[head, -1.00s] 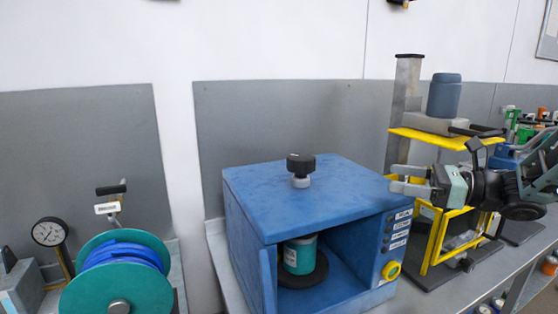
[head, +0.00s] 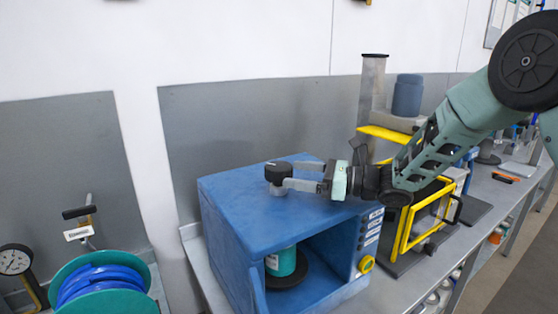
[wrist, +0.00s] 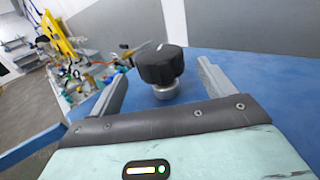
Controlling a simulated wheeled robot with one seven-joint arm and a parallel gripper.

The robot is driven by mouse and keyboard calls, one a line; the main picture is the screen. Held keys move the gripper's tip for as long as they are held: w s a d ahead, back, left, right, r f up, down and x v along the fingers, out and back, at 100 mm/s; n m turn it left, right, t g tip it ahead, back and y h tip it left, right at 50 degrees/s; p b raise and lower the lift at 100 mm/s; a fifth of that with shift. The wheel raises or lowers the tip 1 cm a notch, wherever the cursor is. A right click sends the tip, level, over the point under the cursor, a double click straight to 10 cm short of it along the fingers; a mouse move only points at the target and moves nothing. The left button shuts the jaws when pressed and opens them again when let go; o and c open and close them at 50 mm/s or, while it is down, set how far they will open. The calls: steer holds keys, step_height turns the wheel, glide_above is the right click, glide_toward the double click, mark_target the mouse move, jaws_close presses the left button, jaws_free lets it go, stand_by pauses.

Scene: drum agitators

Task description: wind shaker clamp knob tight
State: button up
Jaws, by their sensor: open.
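The shaker is a blue box (head: 235,203) on the bench, with an open front. Its clamp knob (head: 279,172) is black, on a grey collar, standing upright on the top face. My gripper (head: 290,179) reaches in from the right, low over the top, its fingers pointing at the knob. The gripper is open and holds nothing. Whether a finger touches the knob cannot be told. A teal can (head: 281,261) stands inside the box on a dark round plate.
A yellow-framed machine (head: 425,215) stands right of the shaker, with a grey-blue container (head: 407,95) on it. The grey wall panel (head: 250,125) is close behind.

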mark_target(284, 171)
steer(key=p+x, duration=0.1)
steer(key=x, duration=0.3)
steer(key=shift+r+p, duration=0.15)
steer(key=shift+p, duration=0.2)
steer(key=shift+w+a, duration=0.2)
steer(key=shift+a, duration=0.4)
steer(key=c, duration=1)
